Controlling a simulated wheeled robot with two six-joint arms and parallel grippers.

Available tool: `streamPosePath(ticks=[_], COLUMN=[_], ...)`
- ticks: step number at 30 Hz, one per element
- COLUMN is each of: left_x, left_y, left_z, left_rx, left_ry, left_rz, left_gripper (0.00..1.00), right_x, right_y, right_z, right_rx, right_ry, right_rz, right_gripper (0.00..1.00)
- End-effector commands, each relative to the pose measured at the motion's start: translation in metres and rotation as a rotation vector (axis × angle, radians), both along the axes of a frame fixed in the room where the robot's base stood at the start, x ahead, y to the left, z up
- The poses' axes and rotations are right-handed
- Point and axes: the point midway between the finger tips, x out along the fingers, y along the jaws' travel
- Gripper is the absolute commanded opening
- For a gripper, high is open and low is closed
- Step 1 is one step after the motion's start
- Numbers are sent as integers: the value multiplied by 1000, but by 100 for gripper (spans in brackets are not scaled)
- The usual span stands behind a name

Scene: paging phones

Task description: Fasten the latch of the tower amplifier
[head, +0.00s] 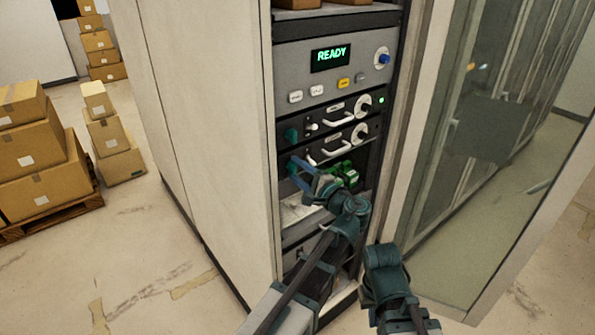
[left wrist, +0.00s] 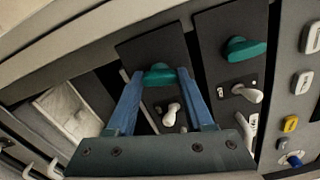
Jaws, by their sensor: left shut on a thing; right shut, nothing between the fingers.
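Two dark amplifier units sit in the rack, the upper (head: 340,109) above the lower (head: 342,137); I cannot read their labels. Each has a teal latch knob at its left end, a white lever and a white handle. My left gripper (head: 297,165) is shut on the lower unit's teal latch knob. In the left wrist view, that knob (left wrist: 158,73) sits between the blue fingertips (left wrist: 158,76), and the upper unit's knob (left wrist: 243,48) is free. In the head view, the fingers mostly hide the held knob. My right gripper (head: 383,268) is low, in front of the rack, away from the units.
A grey panel (head: 318,80) with a READY display is above the units. Green parts (head: 343,170) show below them, behind my left wrist. An open glass door (head: 470,160) stands at the right. Stacked boxes (head: 40,150) are at the left, with clear floor before them.

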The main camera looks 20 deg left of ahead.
Motion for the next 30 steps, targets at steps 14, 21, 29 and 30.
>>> streamPosePath(ticks=[14, 21, 29, 30], left_x=[-1, -1, -1, -1], left_y=[1, 1, 1, 1], left_z=[0, 0, -1, -1], left_rx=[-142, -162, -166, -166], left_ry=[-196, -223, -226, -226], left_rz=[2, 2, 2, 2], left_gripper=[0, 0, 0, 0], right_x=[0, 0, 0, 0], right_y=[0, 0, 0, 0], right_z=[0, 0, 0, 0], right_rx=[0, 0, 0, 0], right_ry=[0, 0, 0, 0], right_rz=[0, 0, 0, 0], right_gripper=[0, 0, 0, 0])
